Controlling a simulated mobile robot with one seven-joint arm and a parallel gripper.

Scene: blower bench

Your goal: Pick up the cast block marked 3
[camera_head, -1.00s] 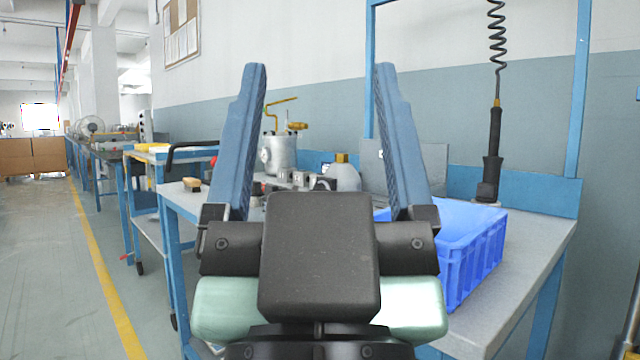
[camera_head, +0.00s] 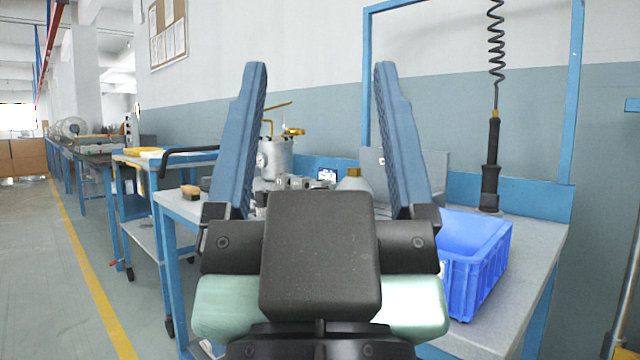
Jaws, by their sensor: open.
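My gripper (camera_head: 316,68) is open and empty, its two blue fingers pointing up and spread wide in front of the bench. Between the fingers, small grey metal blocks (camera_head: 292,183) show on the bench top, partly hidden behind my gripper's body. They are too small to read any mark, so I cannot tell which one is the cast block marked 3. My gripper is apart from them, on the near side.
A blue crate (camera_head: 462,270) stands on the right of the grey bench (camera_head: 535,235). A metal pot (camera_head: 277,158) with a brass handle stands behind the blocks. A black tool (camera_head: 491,165) hangs on a coiled cord. A brush (camera_head: 190,192) lies at the left corner. Open floor lies left.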

